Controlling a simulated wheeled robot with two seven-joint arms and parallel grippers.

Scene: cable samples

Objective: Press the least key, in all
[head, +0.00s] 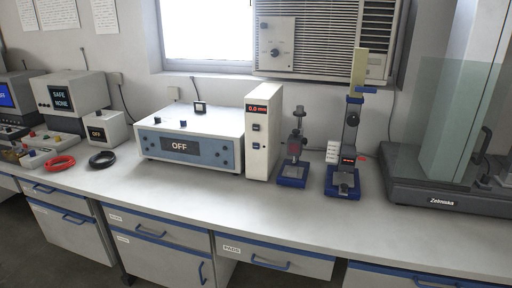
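No gripper of mine shows in the head view. I cannot tell which key the task names. A tall white box (262,160) with a red "0.0 mm" readout stands mid-bench, with two small dark keys (256,127) on its front. To its left is a wide white unit (205,125) with a blue front and an "OFF" display (180,146). A small white box (98,119) with an "OFF" display stands further left. Low white panels with coloured knobs or buttons (38,157) lie at the far left, too small to read.
Red (59,163) and black (102,159) cable coils lie on the bench (190,190). Two blue-based stands (293,172) (342,180) are right of the tall box. A glass-shielded grey machine (440,185) fills the right end. The front bench strip is clear.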

